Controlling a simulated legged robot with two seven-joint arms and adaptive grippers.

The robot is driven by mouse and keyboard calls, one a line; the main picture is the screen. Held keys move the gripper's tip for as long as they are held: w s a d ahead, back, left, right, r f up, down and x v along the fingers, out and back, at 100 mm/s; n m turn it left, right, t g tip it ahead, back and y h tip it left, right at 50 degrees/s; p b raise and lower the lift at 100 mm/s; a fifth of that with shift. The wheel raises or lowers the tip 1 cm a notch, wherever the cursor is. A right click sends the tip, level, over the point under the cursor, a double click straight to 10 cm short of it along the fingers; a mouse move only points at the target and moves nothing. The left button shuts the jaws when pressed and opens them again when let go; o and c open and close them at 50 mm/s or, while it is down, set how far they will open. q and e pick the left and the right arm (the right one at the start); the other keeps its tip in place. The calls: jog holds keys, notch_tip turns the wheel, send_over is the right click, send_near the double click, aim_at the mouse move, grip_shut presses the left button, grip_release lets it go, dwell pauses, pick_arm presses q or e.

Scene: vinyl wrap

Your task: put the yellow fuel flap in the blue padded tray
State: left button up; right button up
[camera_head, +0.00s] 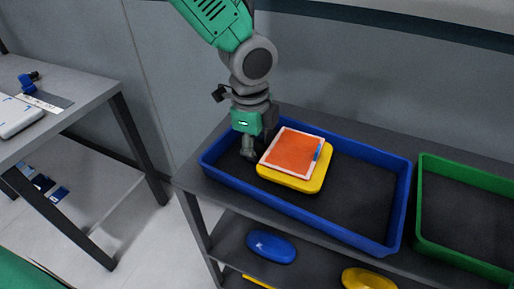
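The yellow fuel flap (318,179) is inside the blue padded tray (338,226), in its left half. A white-bordered orange sheet (291,152) covers most of its top face. Whether the flap lies flat on the dark padding or sits slightly tilted is hard to tell. My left gripper (257,146) points down over the tray's left end, beside the flap's left edge. Its fingers look spread, with a small gap between the near fingertip and the flap. The far finger is partly hidden. My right gripper is not in view.
A green tray (463,257) stands right of the blue one on the same bench. A blue flap (271,246) and another yellow flap (367,280) lie on the shelf below. A grey table (73,86) stands at the left. The blue tray's right half is clear.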

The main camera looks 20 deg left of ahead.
pick_arm(q)
jog(key=o, duration=0.3)
jog(key=shift+s+a+f, duration=0.15)
jog(key=shift+s+f, duration=0.1)
jog(key=shift+f, duration=0.2)
jog(key=shift+s+a+f, duration=0.15)
jog(key=shift+s+f, duration=0.05)
jog(key=shift+f, duration=0.25)
jog(key=shift+o, duration=0.2)
jog(key=shift+w+f+g, duration=0.2)
jog(key=shift+w+g, duration=0.1)
jog(key=shift+w, duration=0.25)
jog(key=shift+s+a+r, duration=0.1)
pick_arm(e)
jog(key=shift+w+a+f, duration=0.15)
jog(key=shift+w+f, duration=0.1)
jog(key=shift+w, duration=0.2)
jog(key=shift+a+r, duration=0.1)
pick_arm(q)
jog(key=shift+r, duration=0.55)
notch_tip(320, 180, up, 12)
jog(key=p, duration=0.1)
jog(key=shift+r+p, duration=0.25)
jog(key=shift+p, duration=0.1)
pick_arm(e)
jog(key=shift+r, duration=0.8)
pick_arm(q)
jog(key=shift+a, duration=0.1)
